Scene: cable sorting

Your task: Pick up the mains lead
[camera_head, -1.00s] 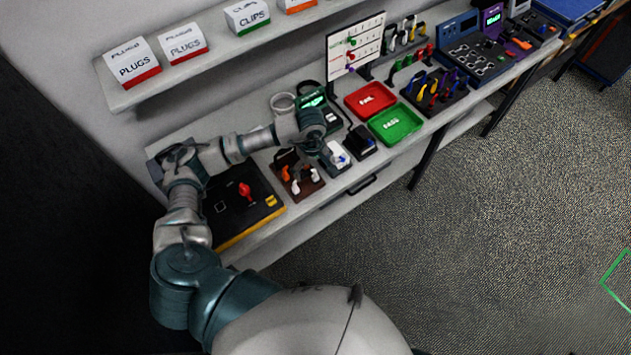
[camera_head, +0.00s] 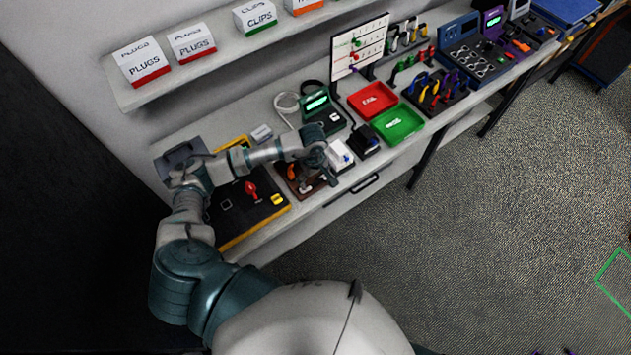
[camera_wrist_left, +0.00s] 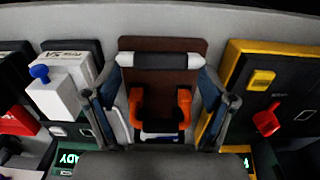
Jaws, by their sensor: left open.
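A brown board (camera_wrist_left: 155,48) lies on the bench below my left gripper. I cannot tell for sure which piece is the mains lead. My left gripper (camera_wrist_left: 160,98) is open, its fingers on either side of the board, with nothing gripped. In the head view the left gripper (camera_head: 325,176) hangs over the brown board (camera_head: 305,191) and hides part of it. My right gripper is not in view.
A black and yellow panel with a red knob (camera_head: 251,190) is left of the board. A white switch box (camera_head: 341,155) is close on its right. A tester with a green display (camera_head: 318,104), red tray (camera_head: 372,99) and green tray (camera_head: 398,124) are farther right. A shelf of boxes (camera_head: 145,62) is above.

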